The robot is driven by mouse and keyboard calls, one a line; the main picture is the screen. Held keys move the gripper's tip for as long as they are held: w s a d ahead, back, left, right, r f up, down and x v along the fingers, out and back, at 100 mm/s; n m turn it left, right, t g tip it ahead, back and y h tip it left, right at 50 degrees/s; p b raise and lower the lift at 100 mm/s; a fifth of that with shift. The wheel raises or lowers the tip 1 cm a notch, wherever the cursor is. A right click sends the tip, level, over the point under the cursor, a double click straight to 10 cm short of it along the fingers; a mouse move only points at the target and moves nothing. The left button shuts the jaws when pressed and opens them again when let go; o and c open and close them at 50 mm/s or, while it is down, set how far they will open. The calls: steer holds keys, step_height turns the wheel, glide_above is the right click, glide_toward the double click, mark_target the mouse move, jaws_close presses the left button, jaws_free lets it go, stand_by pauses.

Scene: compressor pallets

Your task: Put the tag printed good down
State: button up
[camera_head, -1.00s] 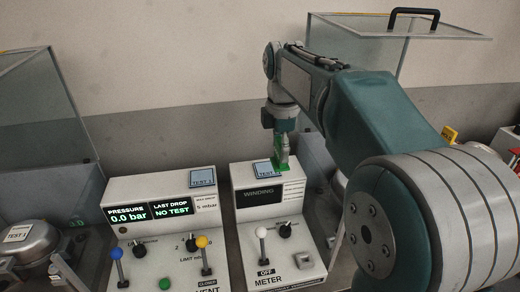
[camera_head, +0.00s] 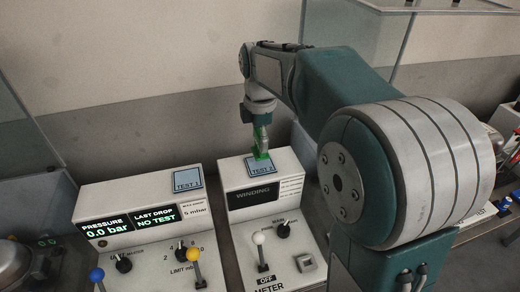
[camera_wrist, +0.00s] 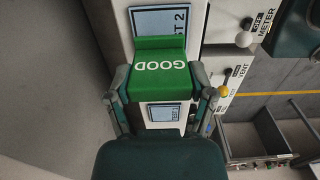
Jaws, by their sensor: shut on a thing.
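A green tag (camera_wrist: 158,77) printed GOOD fills the middle of the wrist view. My gripper (camera_wrist: 162,92) is shut on it, with a finger on each side. In the head view the green tag (camera_head: 262,154) shows small under my gripper (camera_head: 262,142), right by the blue TEST 2 plate (camera_head: 261,166) on top of the winding meter box. In the wrist view the TEST 2 plate (camera_wrist: 165,22) lies just beyond the tag. I cannot tell whether the tag touches the box.
The pressure tester (camera_head: 140,215) with its TEST 1 plate (camera_head: 187,180) stands left of the meter box (camera_head: 236,208). Levers and knobs stick up in front. A clear guard (camera_head: 25,100) stands at the far left, another at the upper right.

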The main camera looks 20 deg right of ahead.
mark_target(259, 150)
step_height(259, 150, down, 3)
steer(key=shift+a+f, duration=0.1)
steer(key=shift+f, duration=0.1)
steer(key=o, duration=1.1)
